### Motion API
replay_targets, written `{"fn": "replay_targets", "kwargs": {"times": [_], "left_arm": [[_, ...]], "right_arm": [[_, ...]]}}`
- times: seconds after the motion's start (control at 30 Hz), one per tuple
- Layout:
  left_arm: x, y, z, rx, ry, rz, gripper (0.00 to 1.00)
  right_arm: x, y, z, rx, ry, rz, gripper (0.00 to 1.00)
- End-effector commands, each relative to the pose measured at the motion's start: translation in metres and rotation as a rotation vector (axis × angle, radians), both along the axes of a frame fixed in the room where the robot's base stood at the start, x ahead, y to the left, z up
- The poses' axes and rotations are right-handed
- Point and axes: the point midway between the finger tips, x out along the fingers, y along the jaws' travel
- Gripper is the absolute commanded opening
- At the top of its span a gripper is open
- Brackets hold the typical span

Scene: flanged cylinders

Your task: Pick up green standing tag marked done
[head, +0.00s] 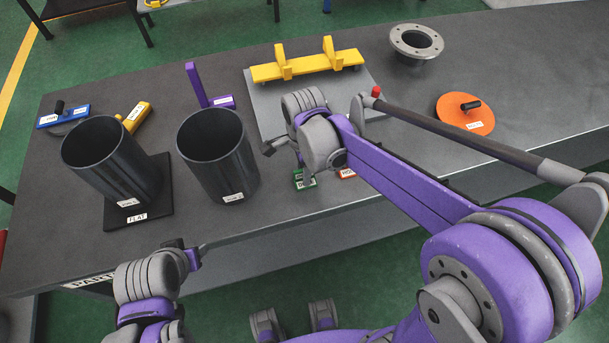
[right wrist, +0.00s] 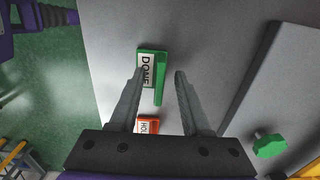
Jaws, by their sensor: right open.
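The green tag marked DONE (right wrist: 159,82) stands on the grey table top. In the head view only a small part of the green tag (head: 304,181) shows below my right gripper (head: 300,167). In the right wrist view my right gripper (right wrist: 158,73) is open, with the green tag ahead between its two fingertips. I see no finger touching it. An orange-red tag marked HOLD (right wrist: 148,125) is close by, nearer the gripper's palm, and partly hidden. My left gripper (head: 190,257) is low at the left, off the table's front edge; its fingers are unclear.
Two dark open cylinders (head: 228,185) stand on the left of the table (head: 290,215). A grey plate (head: 262,88) with a yellow rack (head: 305,66) lies behind my right gripper. A flanged cylinder (head: 417,40) and an orange disc (head: 452,112) are at right. A green knob (right wrist: 268,146) shows on the plate.

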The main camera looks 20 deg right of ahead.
Motion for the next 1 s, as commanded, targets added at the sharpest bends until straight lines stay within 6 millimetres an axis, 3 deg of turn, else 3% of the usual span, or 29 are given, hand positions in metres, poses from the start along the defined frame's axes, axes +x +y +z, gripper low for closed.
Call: {"fn": "replay_targets", "kwargs": {"times": [0.23, 0.5, 1.0], "left_arm": [[0.0, 0.0, 0.0, 0.0, 0.0, 0.0, 0.5], [0.0, 0.0, 0.0, 0.0, 0.0, 0.0, 0.5], [0.0, 0.0, 0.0002, 0.0, 0.0, 0.0, 0.5]], "right_arm": [[0.0, -0.0001, -0.0013, 0.0, 0.0, 0.0, 0.46], [-0.0001, -0.0002, -0.0011, 0.0, 0.0, 0.0, 0.0], [-0.0001, -0.0001, 0.0009, 0.0, 0.0, 0.0, 0.0]]}}
